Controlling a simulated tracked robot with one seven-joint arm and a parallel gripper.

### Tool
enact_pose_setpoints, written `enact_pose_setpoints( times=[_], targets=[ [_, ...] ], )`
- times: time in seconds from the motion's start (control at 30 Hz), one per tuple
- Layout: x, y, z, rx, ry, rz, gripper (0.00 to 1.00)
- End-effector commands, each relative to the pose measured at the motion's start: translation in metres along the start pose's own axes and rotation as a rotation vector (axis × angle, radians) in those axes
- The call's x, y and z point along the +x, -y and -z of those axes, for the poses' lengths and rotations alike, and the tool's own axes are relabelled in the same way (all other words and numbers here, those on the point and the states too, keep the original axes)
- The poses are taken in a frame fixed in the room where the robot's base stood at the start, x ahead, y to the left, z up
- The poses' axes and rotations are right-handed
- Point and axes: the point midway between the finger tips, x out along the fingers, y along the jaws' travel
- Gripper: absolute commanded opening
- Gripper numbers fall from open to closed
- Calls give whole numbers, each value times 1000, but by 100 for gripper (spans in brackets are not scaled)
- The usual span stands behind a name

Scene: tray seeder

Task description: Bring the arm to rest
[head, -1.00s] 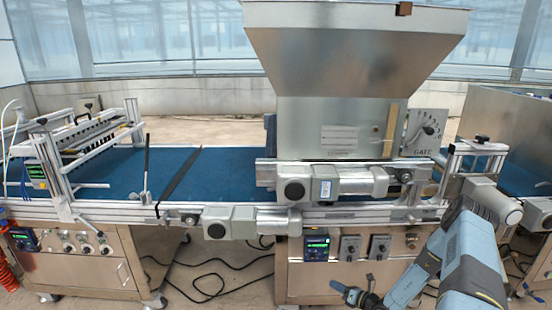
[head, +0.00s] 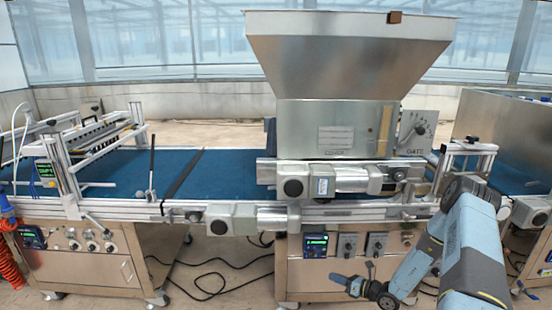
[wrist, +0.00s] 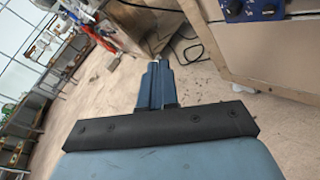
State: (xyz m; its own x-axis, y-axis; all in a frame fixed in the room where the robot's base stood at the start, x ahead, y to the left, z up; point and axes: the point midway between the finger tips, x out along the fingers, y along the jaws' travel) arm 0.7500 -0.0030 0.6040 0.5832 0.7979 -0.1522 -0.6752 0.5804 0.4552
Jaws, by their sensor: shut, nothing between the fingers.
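My gripper (head: 338,280) is at the lower middle right in the head view, in front of the middle cabinet and below the conveyor's front rail. My blue arm comes in from the lower right. In the wrist view my gripper (wrist: 158,70) points away over the bare floor, its blue fingers together and nothing between them. It appears apart from the machine.
A metal hopper (head: 345,55) stands over the blue conveyor belt (head: 225,172). Its cabinet (head: 290,268) has a display and knobs close behind my gripper. A left cabinet (head: 85,268) stands on casters. Black cables (head: 210,284) lie on the floor between them.

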Motion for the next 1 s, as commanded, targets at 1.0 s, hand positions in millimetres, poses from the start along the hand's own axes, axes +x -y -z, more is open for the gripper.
enact_pose_setpoints(
  times=[1.0],
  targets=[
    [-33,-183,-210,-877,-419,-491,0]
  ],
)
